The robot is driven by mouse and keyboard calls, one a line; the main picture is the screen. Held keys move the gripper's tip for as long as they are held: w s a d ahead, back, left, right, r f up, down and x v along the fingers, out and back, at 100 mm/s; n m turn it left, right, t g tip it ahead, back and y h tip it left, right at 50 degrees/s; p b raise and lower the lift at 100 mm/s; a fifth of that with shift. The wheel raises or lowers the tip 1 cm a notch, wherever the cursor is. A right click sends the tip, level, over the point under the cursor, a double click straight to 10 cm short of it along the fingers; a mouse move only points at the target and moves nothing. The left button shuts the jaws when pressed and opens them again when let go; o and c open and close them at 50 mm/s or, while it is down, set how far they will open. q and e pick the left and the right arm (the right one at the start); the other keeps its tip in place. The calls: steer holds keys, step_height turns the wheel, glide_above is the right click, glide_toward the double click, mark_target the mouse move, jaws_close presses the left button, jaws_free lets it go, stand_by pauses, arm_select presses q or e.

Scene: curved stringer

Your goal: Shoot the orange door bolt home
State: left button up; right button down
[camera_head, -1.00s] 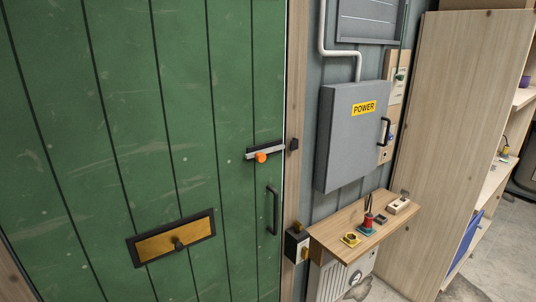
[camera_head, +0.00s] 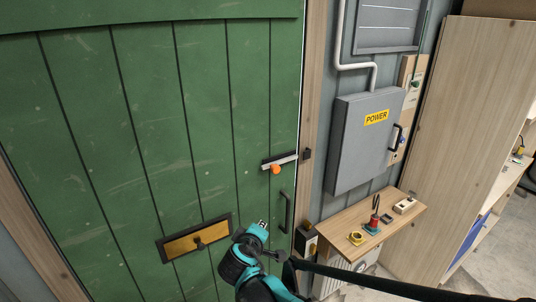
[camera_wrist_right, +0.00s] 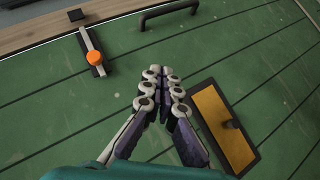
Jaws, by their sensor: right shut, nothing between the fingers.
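The orange door bolt knob (camera_head: 275,169) sits on a pale metal bar (camera_head: 284,159) on the green door (camera_head: 150,140). A dark keeper block (camera_head: 307,154) is on the door frame to its right. In the right wrist view the orange knob (camera_wrist_right: 94,58) is at upper left, with the dark keeper (camera_wrist_right: 76,15) beyond the bar's end. My right gripper (camera_head: 262,223) is below and slightly left of the bolt in the head view, apart from it. Its fingers (camera_wrist_right: 161,70) are together and empty in the wrist view. My left gripper is not in view.
A black door handle (camera_head: 285,212) stands out below the bolt, close to my right gripper. A brass letter plate (camera_head: 195,240) is at lower left. A wooden shelf (camera_head: 345,217) with small items and a grey power box (camera_head: 362,145) are at right.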

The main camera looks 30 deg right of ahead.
arm_select(q)
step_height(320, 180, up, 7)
steer(key=p, duration=0.5)
arm_select(e)
steer(key=w+r+n+t+h, duration=0.2)
steer(key=w+r+n, duration=0.1)
steer(key=w+r, duration=0.4)
step_height(320, 180, up, 2)
steer(key=shift+w+d+r+t+h, duration=0.1)
steer(key=shift+w+d+t+h, duration=0.2)
steer(key=shift+w+d+h, duration=0.1)
glide_toward(271, 168)
steer(key=x, duration=0.6)
arm_select(q)
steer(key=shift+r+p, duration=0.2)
steer(key=shift+p, duration=0.15)
arm_select(e)
steer(key=shift+w+a, duration=0.1)
steer(key=shift+w, duration=0.05)
